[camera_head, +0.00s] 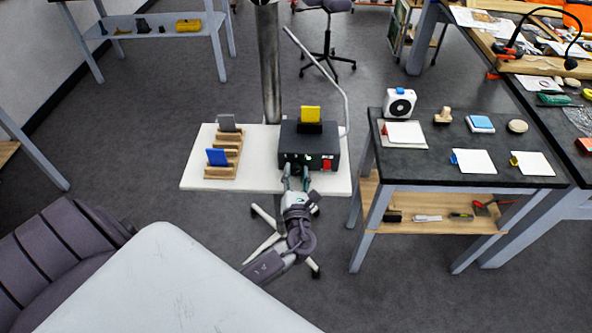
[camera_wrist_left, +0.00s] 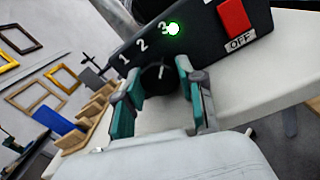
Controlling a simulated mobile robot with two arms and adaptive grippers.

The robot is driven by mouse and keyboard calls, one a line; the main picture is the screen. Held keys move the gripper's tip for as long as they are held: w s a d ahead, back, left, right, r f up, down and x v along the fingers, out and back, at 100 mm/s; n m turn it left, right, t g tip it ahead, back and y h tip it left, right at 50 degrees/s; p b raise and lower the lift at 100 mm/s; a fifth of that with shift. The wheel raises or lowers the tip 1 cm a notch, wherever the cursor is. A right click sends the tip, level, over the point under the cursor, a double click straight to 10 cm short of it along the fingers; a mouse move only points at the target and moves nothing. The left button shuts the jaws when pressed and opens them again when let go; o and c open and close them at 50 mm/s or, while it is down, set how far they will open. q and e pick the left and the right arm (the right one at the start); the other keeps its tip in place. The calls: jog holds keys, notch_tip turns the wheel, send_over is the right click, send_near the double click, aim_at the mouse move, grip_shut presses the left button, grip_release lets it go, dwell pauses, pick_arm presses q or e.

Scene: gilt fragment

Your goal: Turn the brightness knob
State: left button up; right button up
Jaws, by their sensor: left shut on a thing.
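The black control box (camera_head: 316,148) stands on a small white table, with a yellow card in a slot on its top. The black brightness knob (camera_wrist_left: 158,78) sits below the numbers and shows a short white mark. My left gripper (camera_head: 296,173) reaches the front of the box. In the left wrist view its teal fingers (camera_wrist_left: 157,88) are on both sides of the knob, shut on it. My right gripper is in neither view.
A red switch (camera_wrist_left: 234,17) marked OFF is on the panel beside the knob. A wooden rack (camera_head: 222,160) with grey and blue cards stands left of the box on the white table (camera_head: 195,160). A dark workbench (camera_head: 440,157) with several items stands at right.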

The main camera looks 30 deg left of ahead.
pick_arm(q)
jog(key=shift+m, duration=0.5)
jog(key=o, duration=1.1)
jog(key=shift+o, duration=0.2)
jog(key=shift+r, duration=0.1)
notch_tip(320, 180, up, 10)
